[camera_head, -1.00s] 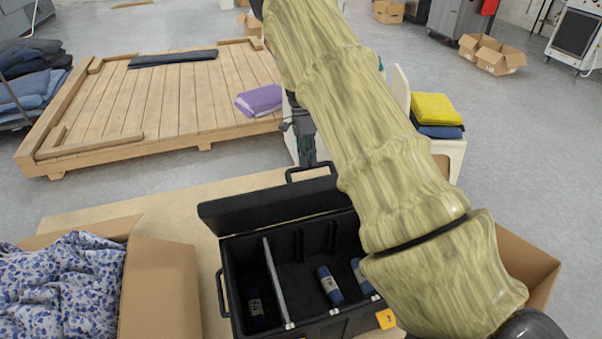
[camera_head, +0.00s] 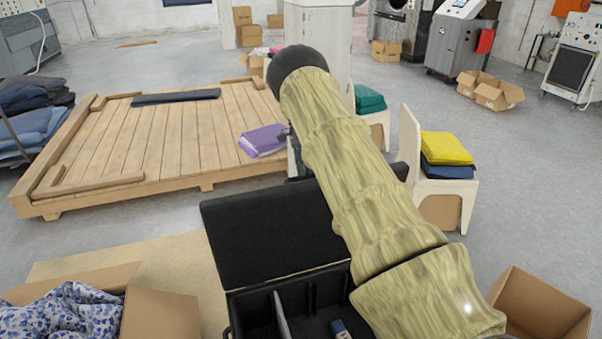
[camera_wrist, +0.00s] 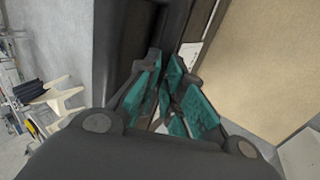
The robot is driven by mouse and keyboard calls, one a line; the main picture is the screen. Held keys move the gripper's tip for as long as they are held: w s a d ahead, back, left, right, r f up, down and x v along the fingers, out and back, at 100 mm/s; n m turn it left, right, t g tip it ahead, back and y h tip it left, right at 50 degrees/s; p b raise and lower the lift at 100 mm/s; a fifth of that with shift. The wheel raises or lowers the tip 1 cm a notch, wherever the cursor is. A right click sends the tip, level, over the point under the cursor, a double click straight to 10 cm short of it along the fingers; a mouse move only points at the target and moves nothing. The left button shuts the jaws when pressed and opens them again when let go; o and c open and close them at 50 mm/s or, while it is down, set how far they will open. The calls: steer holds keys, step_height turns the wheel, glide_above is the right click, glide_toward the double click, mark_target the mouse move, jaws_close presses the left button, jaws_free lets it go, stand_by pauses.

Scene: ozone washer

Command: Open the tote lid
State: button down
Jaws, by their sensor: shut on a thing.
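The black tote (camera_head: 262,312) stands in front of me, cut off at the bottom of the head view. Its lid (camera_head: 262,235) is up and open at the far side, with its dark inner face showing. A divider (camera_head: 282,318) and a blue rolled item (camera_head: 340,329) show inside. In the wrist view my gripper (camera_wrist: 163,78), with teal finger pads, is shut at the edge of the dark lid (camera_wrist: 125,35). The exact contact is partly hidden by the fingers. In the head view my arm hides most of the gripper and the lid's right part.
An open carton with patterned cloth (camera_head: 160,312) stands left of the tote, and an empty carton (camera_head: 540,305) stands right. A wooden platform (camera_head: 165,140) lies behind. A white chair with folded cloths (camera_head: 447,190) stands behind right. Grey floor between them is clear.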

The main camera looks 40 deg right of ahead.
steer(key=shift+w+d+f, duration=0.1)
steer(key=shift+w+f, duration=0.35)
steer(key=shift+f, duration=0.35)
steer(key=shift+w+d+f, duration=0.1)
steer(key=shift+w+f, duration=0.35)
steer(key=shift+f, duration=0.3)
steer(key=shift+a, duration=0.1)
steer(key=c, duration=1.4)
jaws_free()
steer(key=shift+w+f, duration=0.15)
steer(key=o, duration=0.7)
steer(key=shift+w+d+f, duration=0.2)
steer(key=shift+w, duration=0.05)
steer(key=shift+r, duration=0.2)
steer(key=shift+c, duration=0.3)
steer(key=shift+s+r, duration=0.1)
steer(key=shift+c, duration=1)
steer(key=shift+d, duration=0.1)
